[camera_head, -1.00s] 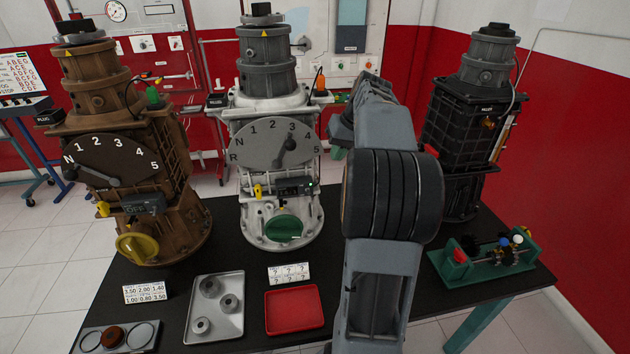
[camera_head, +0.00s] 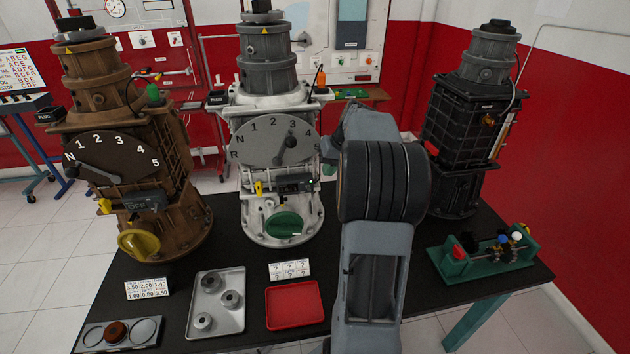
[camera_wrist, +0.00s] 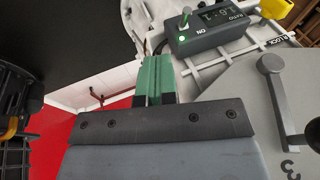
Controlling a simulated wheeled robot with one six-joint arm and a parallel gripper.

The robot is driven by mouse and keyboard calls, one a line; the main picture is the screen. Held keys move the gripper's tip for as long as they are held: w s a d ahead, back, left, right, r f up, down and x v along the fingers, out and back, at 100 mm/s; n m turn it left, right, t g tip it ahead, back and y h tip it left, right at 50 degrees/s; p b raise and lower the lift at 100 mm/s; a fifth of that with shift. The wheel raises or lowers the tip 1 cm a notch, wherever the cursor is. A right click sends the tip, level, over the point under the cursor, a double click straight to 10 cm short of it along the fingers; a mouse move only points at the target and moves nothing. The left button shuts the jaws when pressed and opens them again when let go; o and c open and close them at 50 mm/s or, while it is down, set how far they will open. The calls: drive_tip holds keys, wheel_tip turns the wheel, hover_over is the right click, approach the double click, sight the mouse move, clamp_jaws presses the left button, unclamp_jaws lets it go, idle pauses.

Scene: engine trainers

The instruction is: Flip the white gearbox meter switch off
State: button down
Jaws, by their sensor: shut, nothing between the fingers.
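The white gearbox (camera_head: 257,220) stands on the black table, in the middle of the head view. Its dark meter (camera_head: 293,185) sits below the numbered dial; a small green spot shows at its right end. In the head view my arm hides most of the gripper.
The grey dial (camera_head: 262,140) with its pointer lever is close beside my gripper. A brown gearbox (camera_head: 125,170) stands left and a black one (camera_head: 462,135) right. A metal tray (camera_head: 237,318), red tray (camera_head: 318,318) and green fixture (camera_head: 485,256) lie in front.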

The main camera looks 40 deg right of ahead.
sight(309, 189)
drive_tip(key=shift+w+a+f+p, duration=0.15)
drive_tip(key=shift+w+a+f, duration=0.1)
drive_tip(key=shift+a+f, duration=0.4)
drive_tip(key=shift+w+a+f+p, duration=0.2)
drive_tip(key=shift+a+f, duration=0.4)
drive_tip(key=shift+w+a+f+p, duration=0.15)
drive_tip(key=shift+w+a+f, duration=0.1)
drive_tip(key=shift+a+f, duration=0.4)
drive_tip(key=shift+d+f, duration=0.1)
